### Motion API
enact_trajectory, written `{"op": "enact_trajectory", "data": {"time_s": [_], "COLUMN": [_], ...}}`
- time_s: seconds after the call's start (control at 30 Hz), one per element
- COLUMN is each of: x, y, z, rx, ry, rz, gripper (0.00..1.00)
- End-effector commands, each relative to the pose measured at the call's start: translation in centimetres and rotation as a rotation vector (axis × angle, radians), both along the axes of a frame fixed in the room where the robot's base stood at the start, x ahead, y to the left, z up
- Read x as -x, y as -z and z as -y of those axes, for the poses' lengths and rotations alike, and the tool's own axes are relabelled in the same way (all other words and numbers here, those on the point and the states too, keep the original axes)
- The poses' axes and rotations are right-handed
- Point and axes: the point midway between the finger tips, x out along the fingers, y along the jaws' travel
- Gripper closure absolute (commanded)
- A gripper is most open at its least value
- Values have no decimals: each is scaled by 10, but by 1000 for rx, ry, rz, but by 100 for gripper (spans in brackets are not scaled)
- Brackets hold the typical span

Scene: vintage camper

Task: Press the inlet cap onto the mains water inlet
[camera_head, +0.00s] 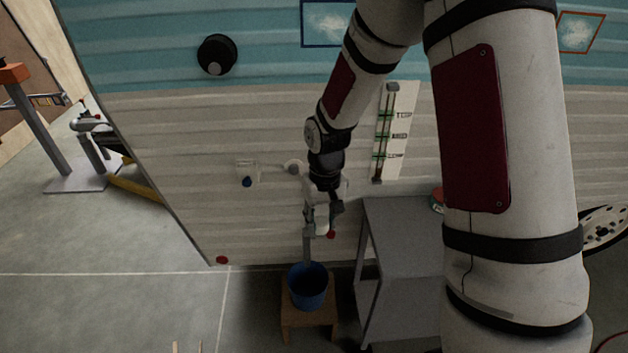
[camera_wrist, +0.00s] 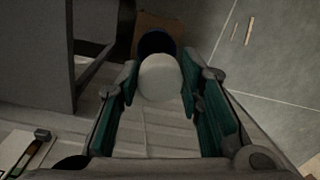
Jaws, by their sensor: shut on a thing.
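My gripper (camera_head: 321,212) points down in front of the camper's lower wall, above a blue bucket. In the wrist view its green-padded fingers (camera_wrist: 160,92) are shut on a pale, smooth, round-ended piece (camera_wrist: 160,76), which I take for the inlet cap. In the head view the piece shows only as a small pale patch between the fingers. A black round fitting (camera_head: 217,54) with a pale spot at its lower edge sits high on the wall, up and left of my gripper. It may be the mains water inlet; I cannot tell for sure.
The blue bucket (camera_head: 308,287) stands on a wooden stool (camera_head: 309,318). A grey cabinet (camera_head: 400,240) is close on the right.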

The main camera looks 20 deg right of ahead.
Motion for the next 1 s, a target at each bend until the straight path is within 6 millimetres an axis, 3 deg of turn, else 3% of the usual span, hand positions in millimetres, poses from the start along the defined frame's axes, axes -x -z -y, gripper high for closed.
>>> {"op": "enact_trajectory", "data": {"time_s": [0.03, 0.2, 0.4, 1.0], "x": [12, 36, 55, 58], "y": [11, 54, 82, 88], "z": [-2, -1, 3, 4], "rx": [0, 11, 27, 30], "ry": [-2, -4, -11, -12], "rz": [-13, -11, -4, 0], "gripper": [90, 90, 90, 90]}}
